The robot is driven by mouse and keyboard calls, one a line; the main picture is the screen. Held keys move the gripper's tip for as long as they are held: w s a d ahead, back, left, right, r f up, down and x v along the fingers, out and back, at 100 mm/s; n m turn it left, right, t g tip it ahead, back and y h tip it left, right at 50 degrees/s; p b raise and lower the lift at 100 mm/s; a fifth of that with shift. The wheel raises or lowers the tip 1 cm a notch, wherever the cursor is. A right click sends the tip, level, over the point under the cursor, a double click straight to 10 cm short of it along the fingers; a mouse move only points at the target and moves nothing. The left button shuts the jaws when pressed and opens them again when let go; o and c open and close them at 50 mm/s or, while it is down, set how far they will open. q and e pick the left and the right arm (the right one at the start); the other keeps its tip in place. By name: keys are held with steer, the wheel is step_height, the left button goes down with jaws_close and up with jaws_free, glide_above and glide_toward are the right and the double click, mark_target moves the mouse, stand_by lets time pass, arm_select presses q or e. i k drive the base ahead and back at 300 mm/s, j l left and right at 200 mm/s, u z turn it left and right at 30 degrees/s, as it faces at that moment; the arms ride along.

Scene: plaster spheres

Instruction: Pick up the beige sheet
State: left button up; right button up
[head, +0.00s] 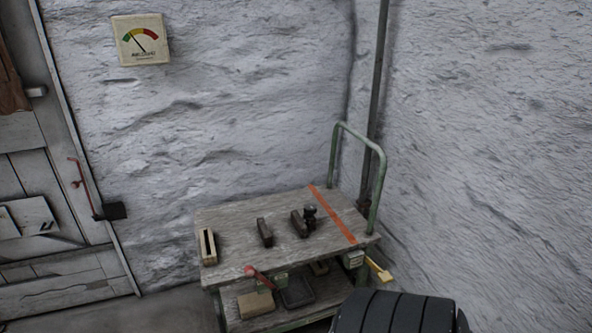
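I cannot make out a loose beige sheet for certain. A flat, square beige panel (141,40) with a coloured dial and a black needle hangs on the wall at the upper left. A narrow beige piece with a dark slot (207,247) stands at the left end of the cart top. A tan box-like piece (256,304) lies on the cart's lower shelf, partly hidden by the top. Neither of my grippers is in view.
The wooden-topped cart (290,213) with a green handle (380,180) stands against rough plaster walls. Small dark blocks (265,232) and an orange stripe (333,215) are on it. A black ribbed object (395,313) covers the bottom edge. A grey door (50,150) is at left.

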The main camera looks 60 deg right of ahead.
mark_target(250, 305)
steer(key=z, duration=1.65)
steer(key=u, duration=3.95)
steer(key=z, duration=4.25)
